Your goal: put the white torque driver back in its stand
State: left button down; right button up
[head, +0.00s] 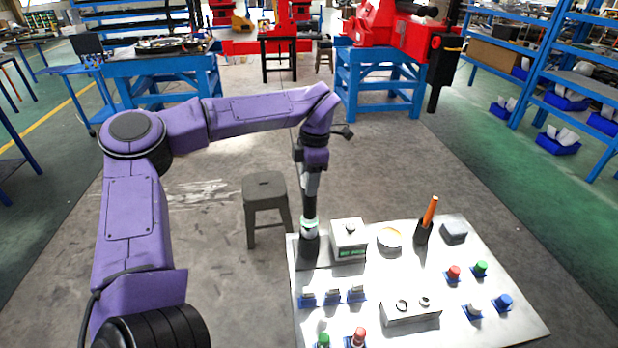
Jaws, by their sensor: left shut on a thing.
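My left gripper (309,222) points straight down at the left back of the white table. It is shut on the white torque driver (309,229), of which a white part with a green band shows just below the fingers. The black stand (309,252) is directly under it, beside a grey box with a green display (349,240). The driver is upright and in line with the stand. Its lower end is hidden, and I cannot tell how deep it sits in the stand. My right gripper is not in view.
The white table (500,270) also bears a round dish (390,239), an orange-handled tool in a black holder (423,232), a dark box (454,232), a grey block with two rings (410,313) and several small capped pieces in blue holders. A stool (265,188) stands behind left.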

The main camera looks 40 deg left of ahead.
pick_arm(q)
jog(key=shift+f+b, duration=0.8)
jog(key=shift+f, duration=0.65)
jog(key=c, duration=0.9)
grip_release()
jog(key=o, duration=0.4)
jog(key=shift+f, duration=0.1)
notch_tip(320, 180, up, 5)
jog(key=p, duration=0.5)
jog(key=shift+w+d, duration=0.15)
